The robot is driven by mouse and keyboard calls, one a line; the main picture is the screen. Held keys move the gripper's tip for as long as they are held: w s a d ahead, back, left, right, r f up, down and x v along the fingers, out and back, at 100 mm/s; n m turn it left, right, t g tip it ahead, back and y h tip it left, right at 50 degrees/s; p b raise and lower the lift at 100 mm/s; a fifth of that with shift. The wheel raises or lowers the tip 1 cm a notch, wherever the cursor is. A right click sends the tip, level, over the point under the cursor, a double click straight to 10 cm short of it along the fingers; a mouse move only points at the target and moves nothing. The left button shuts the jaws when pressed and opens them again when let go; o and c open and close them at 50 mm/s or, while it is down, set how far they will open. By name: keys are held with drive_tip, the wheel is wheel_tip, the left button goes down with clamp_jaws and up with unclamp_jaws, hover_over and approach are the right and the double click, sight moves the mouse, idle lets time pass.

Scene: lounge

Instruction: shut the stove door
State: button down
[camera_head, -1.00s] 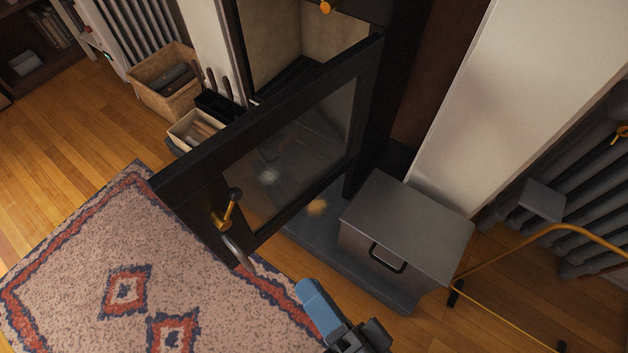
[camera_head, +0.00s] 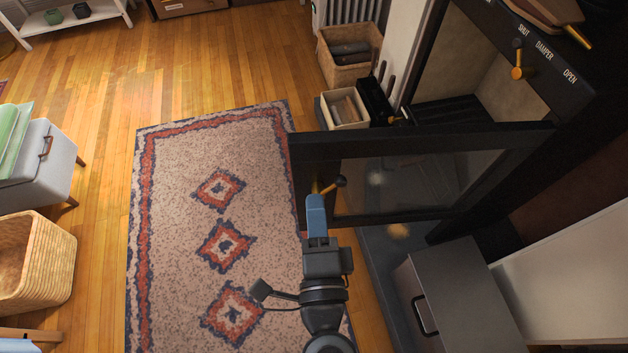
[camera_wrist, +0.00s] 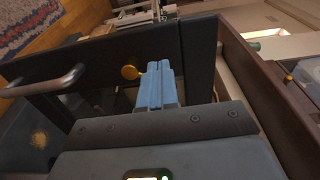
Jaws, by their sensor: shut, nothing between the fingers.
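The stove door (camera_head: 420,143) is a black frame with a glass pane, and it stands wide open, swung out from the stove body (camera_head: 588,95). A brass handle with a dark knob (camera_head: 340,181) sits near its free edge. My gripper (camera_head: 316,203) has blue fingers, shut and empty. In the head view the fingers overlap the door's free end beside the handle. In the wrist view the blue fingers (camera_wrist: 160,86) point at the dark door frame (camera_wrist: 110,55), close to a brass part (camera_wrist: 131,72). I cannot tell whether they touch. A grey bar handle (camera_wrist: 45,82) shows at left.
A grey metal box (camera_head: 465,300) stands by the hearth at lower right. A small bin (camera_head: 345,108) and a basket (camera_head: 350,55) stand behind the door. The patterned rug (camera_head: 180,190) lies left, mostly clear. A wicker basket (camera_head: 38,265) stands far left.

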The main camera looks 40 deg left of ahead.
sight(312, 172)
drive_tip(key=shift+x, duration=2.2)
